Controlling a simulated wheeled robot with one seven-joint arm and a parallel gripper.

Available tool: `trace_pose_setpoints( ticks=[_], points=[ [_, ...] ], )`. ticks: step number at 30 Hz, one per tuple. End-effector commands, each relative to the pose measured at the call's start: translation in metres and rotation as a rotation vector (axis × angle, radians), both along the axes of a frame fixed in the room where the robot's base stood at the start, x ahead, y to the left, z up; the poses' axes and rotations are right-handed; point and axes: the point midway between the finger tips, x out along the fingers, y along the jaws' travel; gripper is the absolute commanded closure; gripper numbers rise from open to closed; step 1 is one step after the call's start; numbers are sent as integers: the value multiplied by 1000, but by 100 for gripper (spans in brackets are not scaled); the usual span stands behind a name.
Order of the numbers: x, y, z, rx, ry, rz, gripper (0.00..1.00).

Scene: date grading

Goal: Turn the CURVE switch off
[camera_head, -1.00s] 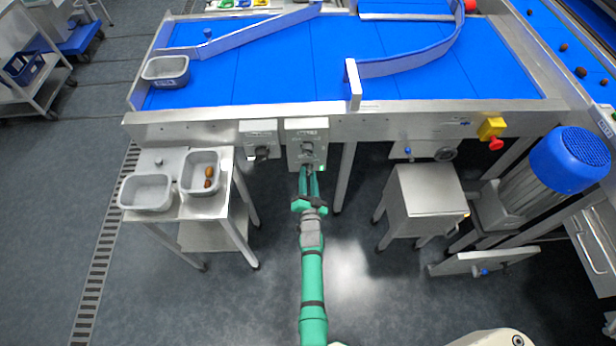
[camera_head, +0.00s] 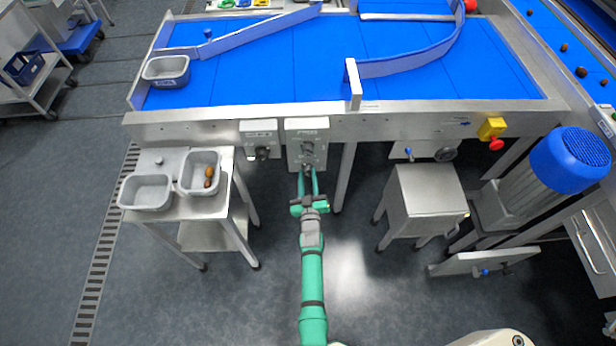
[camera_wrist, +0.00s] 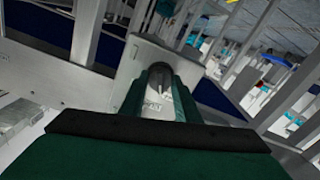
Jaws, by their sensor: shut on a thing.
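Two grey switch boxes hang on the front edge of the conveyor. The right box (camera_head: 320,127) has a dark rotary knob (camera_head: 307,147) on its face. The left box (camera_head: 258,127) has a similar dark knob (camera_head: 262,153). Their labels are too small to read surely, so I cannot tell which is CURVE. My gripper (camera_head: 308,171) reaches up to the right box from the front. In the wrist view, my gripper (camera_wrist: 156,85) has its green fingers on either side of the dark knob (camera_wrist: 157,77), shut on it. The fingers partly hide the knob and the box face.
A small steel table (camera_head: 164,222) with grey tubs, one holding dates, stands left of my arm. A steel cabinet (camera_head: 428,190) and a blue-capped motor (camera_head: 570,160) stand to the right. A yellow box with a red button (camera_head: 494,132) is on the conveyor's front edge.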

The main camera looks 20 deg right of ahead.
Motion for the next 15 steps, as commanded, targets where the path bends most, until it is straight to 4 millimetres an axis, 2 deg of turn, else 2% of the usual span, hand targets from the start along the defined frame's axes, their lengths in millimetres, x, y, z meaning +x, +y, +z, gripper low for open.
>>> trace_pose_setpoints(
  ticks=[6, 15],
  points=[
    [-1, 0, -1, -154, 45, 0, 93],
    [-1, 0, -1, -283, 82, 0, 93]
  ],
)
